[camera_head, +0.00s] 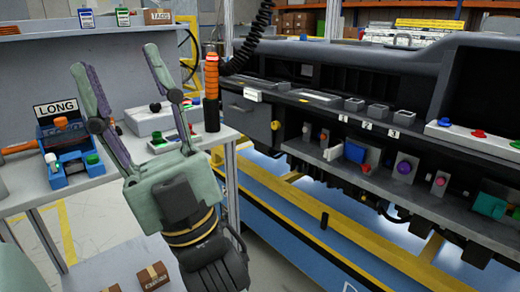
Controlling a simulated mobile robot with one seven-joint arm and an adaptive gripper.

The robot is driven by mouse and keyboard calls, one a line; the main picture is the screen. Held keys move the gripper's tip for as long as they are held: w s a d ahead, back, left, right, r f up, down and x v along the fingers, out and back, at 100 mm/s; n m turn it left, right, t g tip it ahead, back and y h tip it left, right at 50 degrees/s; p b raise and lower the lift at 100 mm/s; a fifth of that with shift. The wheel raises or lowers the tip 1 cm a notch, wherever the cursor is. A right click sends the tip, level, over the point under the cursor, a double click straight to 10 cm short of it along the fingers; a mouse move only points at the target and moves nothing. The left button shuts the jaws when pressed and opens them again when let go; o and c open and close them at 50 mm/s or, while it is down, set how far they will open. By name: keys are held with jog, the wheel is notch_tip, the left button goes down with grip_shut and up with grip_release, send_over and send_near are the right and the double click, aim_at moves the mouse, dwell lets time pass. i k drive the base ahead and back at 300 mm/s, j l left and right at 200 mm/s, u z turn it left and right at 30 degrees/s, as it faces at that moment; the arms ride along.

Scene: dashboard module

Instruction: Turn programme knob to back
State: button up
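My gripper (114,58) is in the left part of the head view, its two long fingers spread wide and pointing up, with nothing between them. Its fingers rise in front of the table on the left. No knob has a readable programme label, so I cannot tell which is the programme knob. On the dashboard at right are a purple knob (404,168) and a red knob (440,181).
A LONG sign (56,108) stands at the blue box. A white box (148,120) with knobs and an orange-and-black upright tool (211,90) are near the gripper. The dashboard (330,105) fills the right. A shelf (40,38) crosses behind. A carton (152,277) lies below.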

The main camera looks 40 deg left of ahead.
aim_at(155, 107)
jog(key=u, duration=2.1)
jog(key=i+j+z, duration=0.1)
jog(key=z, duration=0.15)
